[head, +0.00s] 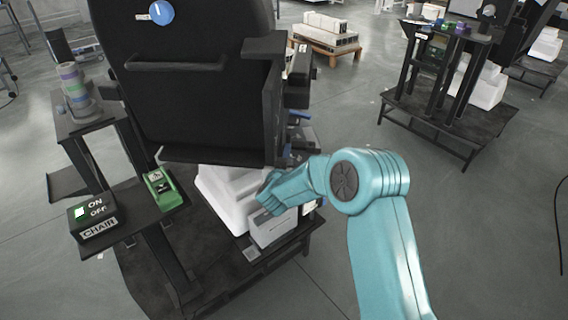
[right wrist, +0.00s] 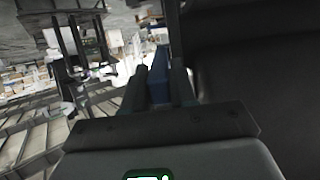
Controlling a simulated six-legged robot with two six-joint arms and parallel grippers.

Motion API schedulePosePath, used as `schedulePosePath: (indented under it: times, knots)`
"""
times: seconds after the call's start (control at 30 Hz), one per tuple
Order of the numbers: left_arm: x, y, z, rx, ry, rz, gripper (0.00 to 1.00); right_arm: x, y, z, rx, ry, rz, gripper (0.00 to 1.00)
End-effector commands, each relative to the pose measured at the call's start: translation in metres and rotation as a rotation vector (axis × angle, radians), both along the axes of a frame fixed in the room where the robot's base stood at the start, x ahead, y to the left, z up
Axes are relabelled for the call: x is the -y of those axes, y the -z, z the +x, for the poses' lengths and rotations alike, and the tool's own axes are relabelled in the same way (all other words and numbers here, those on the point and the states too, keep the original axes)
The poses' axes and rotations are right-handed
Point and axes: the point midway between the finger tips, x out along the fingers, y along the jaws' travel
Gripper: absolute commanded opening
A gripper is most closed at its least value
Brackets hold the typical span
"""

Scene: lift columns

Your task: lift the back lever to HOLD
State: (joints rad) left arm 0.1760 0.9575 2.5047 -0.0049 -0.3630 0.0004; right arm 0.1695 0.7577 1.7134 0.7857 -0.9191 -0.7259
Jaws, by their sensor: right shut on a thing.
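My right gripper (right wrist: 158,84) is shut on a blue bar-shaped handle (right wrist: 158,73), which shows between its two fingers in the right wrist view. It appears to be the back lever; no HOLD mark is readable. In the head view my right arm comes in from the lower right and bends left toward the side of the big black chair (head: 200,95). Its fingertips and the held handle cannot be made out there. Another small blue piece (head: 299,116) shows at the chair's right side. My left gripper is not in view.
A black stand at the left holds a CHAIR box (head: 93,216) marked ON and OFF, a green device (head: 163,190) and a stacked column (head: 76,92). Open floor lies at the right, before another dark stand (head: 450,115).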

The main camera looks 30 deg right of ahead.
Motion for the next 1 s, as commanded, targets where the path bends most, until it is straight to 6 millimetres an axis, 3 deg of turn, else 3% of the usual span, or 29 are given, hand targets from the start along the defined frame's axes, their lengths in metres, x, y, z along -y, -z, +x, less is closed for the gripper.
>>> schedulePosePath:
  times: [0.03, 0.13, 0.73, 0.77, 0.8, 1.0]
  knots:
    - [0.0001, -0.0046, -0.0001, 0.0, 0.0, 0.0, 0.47, 0.0013, -0.0105, 0.0021, 0.012, 0.0, -0.009, 0.0]
    - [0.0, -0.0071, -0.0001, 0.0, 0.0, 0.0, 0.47, 0.0019, -0.0139, 0.0027, 0.014, 0.0, -0.01, 0.0]
    - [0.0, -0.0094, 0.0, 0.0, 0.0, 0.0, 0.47, 0.0029, -0.0175, 0.0037, 0.017, 0.002, -0.011, 0.0]
    - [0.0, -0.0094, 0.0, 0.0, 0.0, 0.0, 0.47, 0.0029, -0.0175, 0.0037, 0.017, 0.002, -0.011, 0.32]
    - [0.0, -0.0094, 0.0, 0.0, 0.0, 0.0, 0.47, 0.0028, -0.0172, 0.0037, 0.016, 0.002, -0.01, 0.46]
    - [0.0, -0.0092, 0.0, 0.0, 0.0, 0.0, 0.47, 0.0022, -0.0145, 0.0028, 0.011, 0.001, -0.007, 0.47]
